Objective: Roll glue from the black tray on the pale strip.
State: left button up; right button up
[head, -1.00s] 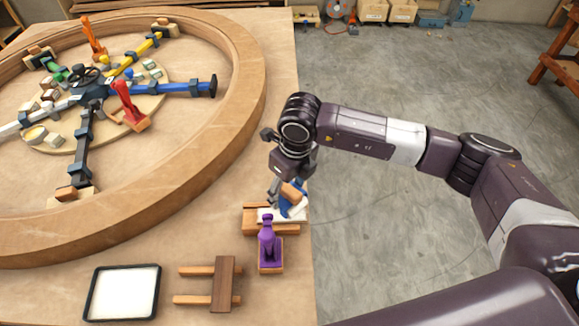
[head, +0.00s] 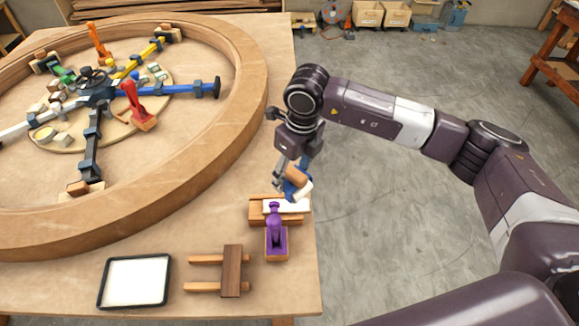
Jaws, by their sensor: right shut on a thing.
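The black tray (head: 103,287) lies at the front left of the table with white glue (head: 137,281) in it. The pale strip (head: 271,205) lies on a wooden block (head: 259,217) near the table's right edge, behind a purple clamp. My right gripper (head: 288,180) is shut on a roller with a wooden handle, a blue frame (head: 291,190) and a pale roll (head: 303,190). The roll is over the strip's right end; a small gap seems to show, but contact is hard to judge. My left gripper is not in view.
The purple clamp (head: 276,239) stands just in front of the strip. A wooden rack (head: 232,271) with two rails lies between tray and clamp. A large curved wooden ring (head: 225,140) with colored arms and a red clamp (head: 140,107) fills the left and back.

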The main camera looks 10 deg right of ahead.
jog(key=shift+r+p, duration=0.3)
jog(key=shift+r, duration=0.85)
